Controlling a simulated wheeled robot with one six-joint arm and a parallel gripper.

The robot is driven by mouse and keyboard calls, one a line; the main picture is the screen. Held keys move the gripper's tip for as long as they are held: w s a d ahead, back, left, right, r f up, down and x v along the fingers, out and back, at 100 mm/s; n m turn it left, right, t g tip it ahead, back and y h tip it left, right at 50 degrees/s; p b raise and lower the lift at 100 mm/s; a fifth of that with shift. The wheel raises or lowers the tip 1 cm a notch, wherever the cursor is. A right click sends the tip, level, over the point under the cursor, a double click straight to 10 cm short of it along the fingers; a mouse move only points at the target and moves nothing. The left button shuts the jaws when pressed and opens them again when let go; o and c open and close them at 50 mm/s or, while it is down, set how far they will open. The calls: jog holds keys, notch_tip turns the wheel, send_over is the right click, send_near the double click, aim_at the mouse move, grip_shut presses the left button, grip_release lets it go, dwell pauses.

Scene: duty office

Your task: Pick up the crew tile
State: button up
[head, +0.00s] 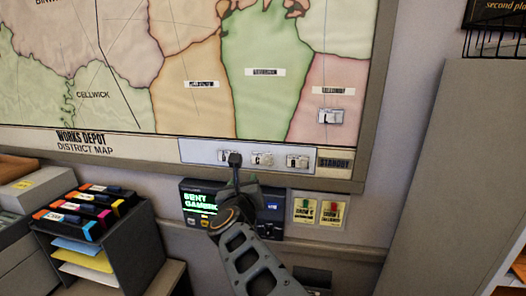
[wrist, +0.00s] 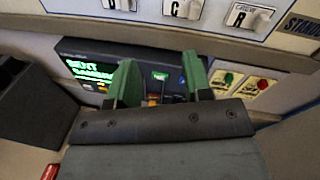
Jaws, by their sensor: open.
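Three small white tiles sit in a row on the pale standby strip (head: 194,153) under the district map. They are the left tile (head: 224,156), the middle tile (head: 263,159) marked C, and the right tile (head: 298,162), which looks marked R in the wrist view (wrist: 250,17). Another white tile (head: 330,116) is on the pink map area. My gripper (head: 236,160) is open and empty. In the head view its tip overlaps the strip between the left and middle tiles. In the wrist view my gripper (wrist: 160,75) has its fingers apart, below the tiles, with no tile between them.
A dark console (head: 195,200) with a green lit screen is on the wall below the strip. Two small cards (head: 318,211) with green and red parts are right of it. A black rack (head: 75,235) of binders stands at left. A grey panel (head: 450,160) is at right.

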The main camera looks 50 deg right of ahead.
jog(key=s+d+r+m+g+h, duration=0.1)
jog(key=s+d+m+g+h, duration=0.1)
jog(key=d+m, duration=0.25)
send_near(266, 159)
jog(key=x, duration=0.3)
jog(key=shift+p+x, duration=1.55)
jog(key=shift+x, duration=1.8)
jog(key=shift+c, duration=0.2)
grip_shut()
